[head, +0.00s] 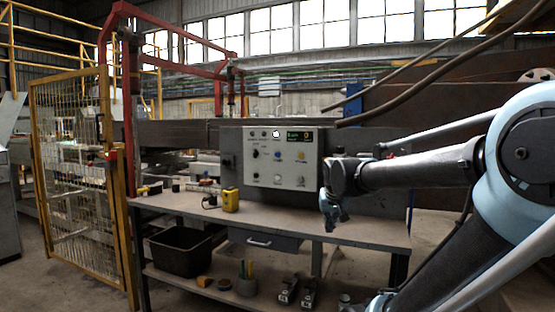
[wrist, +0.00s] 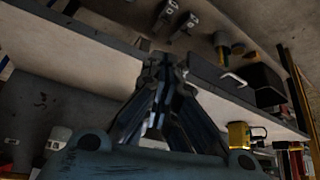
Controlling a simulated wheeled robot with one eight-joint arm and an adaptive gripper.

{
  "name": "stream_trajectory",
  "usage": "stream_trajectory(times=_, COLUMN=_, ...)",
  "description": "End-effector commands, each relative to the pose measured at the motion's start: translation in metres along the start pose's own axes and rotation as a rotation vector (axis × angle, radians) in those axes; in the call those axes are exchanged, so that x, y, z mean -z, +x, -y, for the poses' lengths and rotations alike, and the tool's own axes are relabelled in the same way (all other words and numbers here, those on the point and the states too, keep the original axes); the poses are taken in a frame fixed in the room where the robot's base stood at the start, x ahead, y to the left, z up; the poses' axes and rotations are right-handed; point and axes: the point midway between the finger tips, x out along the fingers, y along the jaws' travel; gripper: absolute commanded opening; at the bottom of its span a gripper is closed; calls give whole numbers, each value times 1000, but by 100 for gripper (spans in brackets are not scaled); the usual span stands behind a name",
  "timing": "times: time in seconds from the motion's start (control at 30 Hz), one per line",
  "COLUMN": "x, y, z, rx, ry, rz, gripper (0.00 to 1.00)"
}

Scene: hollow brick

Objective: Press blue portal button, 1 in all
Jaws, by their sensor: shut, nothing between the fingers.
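The grey control panel (head: 232,160) stands upright at the back of the workbench in the head view. A small blue button (head: 278,156) sits near the middle of its face, left of a yellow button (head: 301,156). My gripper (head: 331,218) is to the right of the panel and lower than the buttons, pointing down over the bench and apart from the panel as seen. In the wrist view my gripper (wrist: 160,62) is shut and empty, with bench and drawer behind its fingertips. I cannot make out the blue button in the wrist view.
The workbench (head: 375,229) has a yellow device (head: 230,200) on its top, left of my gripper. A drawer (head: 262,240) hangs below the top. A black bin (head: 180,251) stands on the lower shelf. A yellow mesh gate (head: 75,165) is at the left.

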Motion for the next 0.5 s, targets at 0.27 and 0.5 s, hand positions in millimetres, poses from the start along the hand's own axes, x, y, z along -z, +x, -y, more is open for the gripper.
stream_trajectory(times=0.27, x=142, y=-6, z=72, rx=73, ry=3, rz=-200, gripper=0)
stream_trajectory(times=0.5, x=246, y=-9, z=154, rx=171, ry=10, rz=-358, gripper=0)
